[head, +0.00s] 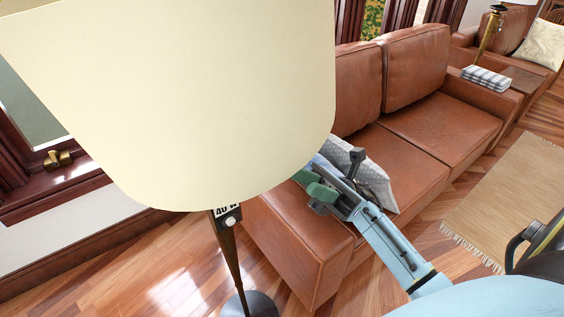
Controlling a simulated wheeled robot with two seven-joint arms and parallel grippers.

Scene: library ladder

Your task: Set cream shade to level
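The cream shade (190,90) is a large lampshade filling the upper left of the head view. Its top is cut off by the frame. Its lower rim looks slanted against the thin dark lamp pole (228,255), but how far it leans is hard to tell. My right gripper (331,176) is beside the lower right edge of the shade, in front of the sofa. Its fingers look spread apart with nothing visible between them. Whether it touches the shade cannot be seen. My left gripper is not in view.
A brown leather sofa (415,125) with a grey patterned cushion (367,180) stands behind my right gripper. A window frame (60,190) is at left, a beige rug (515,190) at right. Wooden floor (150,265) is open at lower left.

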